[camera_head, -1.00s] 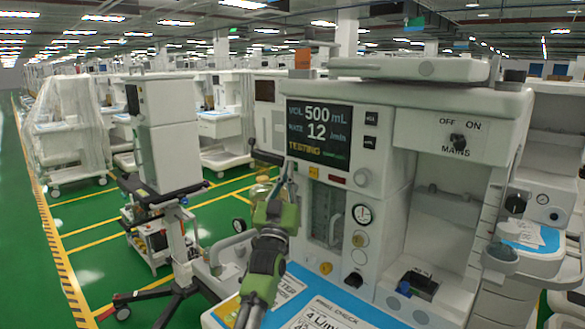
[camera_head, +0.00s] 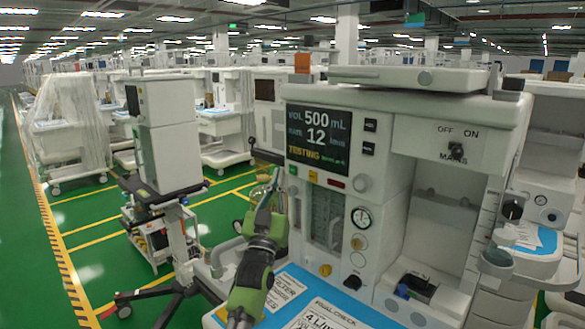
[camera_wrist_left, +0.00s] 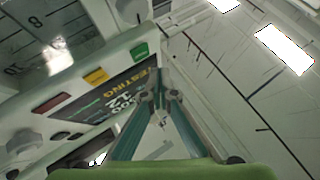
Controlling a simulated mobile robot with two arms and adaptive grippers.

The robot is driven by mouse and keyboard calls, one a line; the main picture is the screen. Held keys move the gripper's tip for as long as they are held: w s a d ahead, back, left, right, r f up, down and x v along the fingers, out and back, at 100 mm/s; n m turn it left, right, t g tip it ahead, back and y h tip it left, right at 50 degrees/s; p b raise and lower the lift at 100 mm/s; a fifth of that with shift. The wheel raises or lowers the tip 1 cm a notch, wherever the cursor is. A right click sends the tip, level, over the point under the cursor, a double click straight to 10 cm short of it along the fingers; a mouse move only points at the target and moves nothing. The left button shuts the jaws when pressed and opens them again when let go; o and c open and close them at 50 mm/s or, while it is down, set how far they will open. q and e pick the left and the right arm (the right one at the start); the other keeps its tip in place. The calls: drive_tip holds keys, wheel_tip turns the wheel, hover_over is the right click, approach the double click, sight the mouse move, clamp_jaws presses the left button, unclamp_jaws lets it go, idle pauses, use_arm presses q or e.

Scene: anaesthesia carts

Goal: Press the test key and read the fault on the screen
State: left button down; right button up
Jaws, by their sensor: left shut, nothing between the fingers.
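The anaesthesia machine's screen (camera_head: 320,138) reads VOL 500 mL, a rate line of 12 /min and TESTING in yellow; the smaller green text beside it is too small to read. Below the screen are a green key (camera_head: 293,169), a yellow key (camera_head: 312,176) and a red key (camera_head: 336,183). I cannot read which is the test key. My left gripper (camera_head: 277,178) is shut and empty, just left of the green key and apart from it. In the left wrist view its fingertips (camera_wrist_left: 161,80) are beside the green key (camera_wrist_left: 140,50). My right gripper is not shown.
A blue worktop (camera_head: 300,285) with printed sheets lies below the panel. The mains switch (camera_head: 456,150) is at the upper right. A grey monitor unit on a stand (camera_head: 165,130) is at the left. Green floor (camera_head: 90,230) is free beyond it.

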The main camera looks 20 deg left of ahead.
use_arm(q)
drive_tip(key=s, duration=0.1)
drive_tip(key=s+a+p, duration=0.1)
drive_tip(key=s, duration=0.1)
idle(0.9)
